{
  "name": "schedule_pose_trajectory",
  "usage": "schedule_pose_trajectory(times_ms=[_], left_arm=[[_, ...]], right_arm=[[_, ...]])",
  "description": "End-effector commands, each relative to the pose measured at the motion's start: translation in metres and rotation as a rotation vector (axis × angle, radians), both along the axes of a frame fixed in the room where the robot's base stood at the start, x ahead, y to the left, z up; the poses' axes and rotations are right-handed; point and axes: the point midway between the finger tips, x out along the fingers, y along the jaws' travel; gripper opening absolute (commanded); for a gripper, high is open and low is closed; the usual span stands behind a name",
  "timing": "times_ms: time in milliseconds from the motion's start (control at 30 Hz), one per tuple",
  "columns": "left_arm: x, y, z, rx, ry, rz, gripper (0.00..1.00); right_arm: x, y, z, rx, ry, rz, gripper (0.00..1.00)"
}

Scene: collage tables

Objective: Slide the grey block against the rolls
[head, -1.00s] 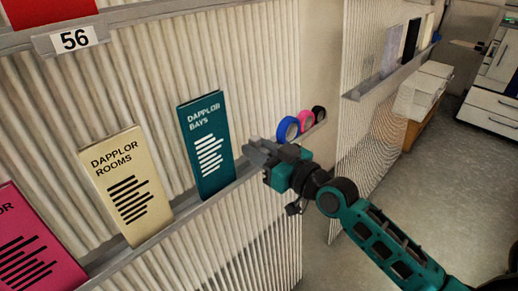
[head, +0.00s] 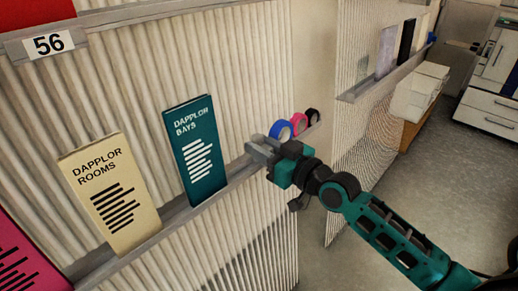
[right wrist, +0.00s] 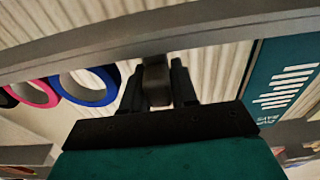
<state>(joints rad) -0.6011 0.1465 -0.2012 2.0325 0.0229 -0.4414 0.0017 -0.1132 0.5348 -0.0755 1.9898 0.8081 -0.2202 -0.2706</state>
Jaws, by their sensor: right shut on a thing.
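The grey block (right wrist: 157,84) is between the fingers of my right gripper (right wrist: 158,85) in the right wrist view. In the head view my right gripper (head: 257,148) is at the ledge, shut on the block, which is mostly hidden there by the fingers. The rolls stand in a row on the ledge just beyond: blue (head: 281,130), pink (head: 298,122) and black (head: 312,116). In the right wrist view the blue roll (right wrist: 90,86) is close beside the fingers; I cannot tell whether anything touches it. My left gripper is not in view.
A teal "Dapplor Bays" board (head: 196,150) leans on the ledge (head: 170,220) left of my gripper. A cream "Dapplor Rooms" board (head: 110,195) is further left, then a pink one (head: 25,255). The ribbed wall (head: 240,80) rises behind.

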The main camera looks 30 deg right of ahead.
Motion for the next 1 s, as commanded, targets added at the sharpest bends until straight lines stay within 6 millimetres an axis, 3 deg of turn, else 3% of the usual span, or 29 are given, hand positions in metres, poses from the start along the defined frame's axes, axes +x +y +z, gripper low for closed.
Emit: schedule_pose_trajectory(times_ms=[133, 167, 367, 733, 1000], left_arm=[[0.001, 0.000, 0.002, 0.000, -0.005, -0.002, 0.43], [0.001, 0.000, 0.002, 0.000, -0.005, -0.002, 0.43], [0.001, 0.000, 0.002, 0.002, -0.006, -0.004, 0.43], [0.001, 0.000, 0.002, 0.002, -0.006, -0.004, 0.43], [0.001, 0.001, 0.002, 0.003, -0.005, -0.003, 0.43]], right_arm=[[0.000, 0.000, 0.000, 0.001, -0.001, 0.000, 0.00], [0.000, 0.000, 0.000, 0.001, -0.001, 0.000, 0.29], [0.000, 0.001, 0.000, 0.001, -0.001, 0.000, 0.48], [-0.006, -0.002, 0.000, 0.000, 0.000, -0.001, 0.49], [-0.041, -0.014, -0.002, -0.003, 0.004, 0.000, 0.49]])
